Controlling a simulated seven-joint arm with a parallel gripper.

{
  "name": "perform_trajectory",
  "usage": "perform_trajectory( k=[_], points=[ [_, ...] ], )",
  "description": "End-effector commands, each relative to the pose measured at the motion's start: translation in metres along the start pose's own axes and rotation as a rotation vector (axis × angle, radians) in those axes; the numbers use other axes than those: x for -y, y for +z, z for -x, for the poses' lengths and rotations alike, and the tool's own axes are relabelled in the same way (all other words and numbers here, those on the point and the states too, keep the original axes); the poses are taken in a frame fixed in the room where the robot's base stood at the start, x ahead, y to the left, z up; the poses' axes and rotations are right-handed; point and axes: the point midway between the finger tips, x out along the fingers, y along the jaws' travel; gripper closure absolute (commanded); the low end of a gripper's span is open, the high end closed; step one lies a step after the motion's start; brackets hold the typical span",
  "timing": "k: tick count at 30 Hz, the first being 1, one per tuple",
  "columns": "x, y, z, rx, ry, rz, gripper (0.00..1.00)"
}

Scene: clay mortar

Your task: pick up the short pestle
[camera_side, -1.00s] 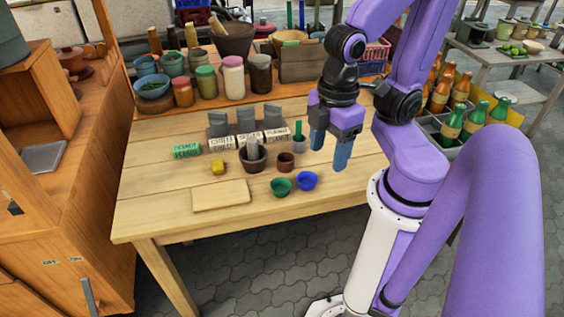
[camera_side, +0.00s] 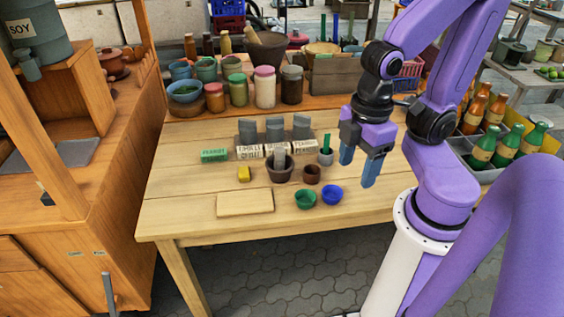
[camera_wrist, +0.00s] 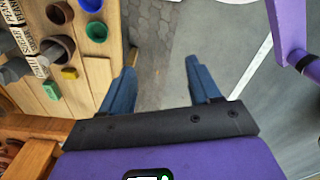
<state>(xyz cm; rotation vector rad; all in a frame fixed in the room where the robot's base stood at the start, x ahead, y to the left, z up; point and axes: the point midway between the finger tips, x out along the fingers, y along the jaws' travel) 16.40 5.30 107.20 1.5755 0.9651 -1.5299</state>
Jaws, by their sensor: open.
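A short grey pestle (camera_side: 279,156) stands in a dark brown clay mortar (camera_side: 281,173) on the wooden table in the side view. Its lower end is hidden inside the mortar. In the wrist view the mortar (camera_wrist: 58,44) and what looks like the grey pestle (camera_wrist: 39,67) are at the upper left. A small grey cup (camera_side: 326,159) beside the mortar holds a green stick (camera_side: 326,143). My gripper (camera_side: 357,171) is open and empty, in the air to the right of the mortar, apart from everything. In the wrist view, its fingers (camera_wrist: 160,68) have only floor between them.
Near the mortar are a small brown cup (camera_side: 311,174), green bowl (camera_side: 305,199), blue bowl (camera_side: 332,195), yellow block (camera_side: 244,174) and board (camera_side: 245,204). Labelled blocks (camera_side: 249,152) and grey pieces stand behind. Jars (camera_side: 265,87) line the back; bottles (camera_side: 507,145) stand right.

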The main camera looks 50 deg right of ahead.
Motion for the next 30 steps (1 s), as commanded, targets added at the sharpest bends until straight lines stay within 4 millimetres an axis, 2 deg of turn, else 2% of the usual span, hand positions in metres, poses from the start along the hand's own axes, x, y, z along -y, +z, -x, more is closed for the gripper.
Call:
perform_trajectory(
  k=[20, 23, 26, 30],
  points=[
    [-0.002, -0.002, 0.0, 0.0, 0.0, -0.002, 0.36],
    [-0.012, -0.009, 0.001, 0.001, 0.002, -0.008, 0.36],
    [-0.03, -0.022, 0.002, 0.003, 0.006, -0.015, 0.36],
    [-0.066, -0.04, 0.004, 0.006, 0.011, -0.024, 0.36]
  ],
)
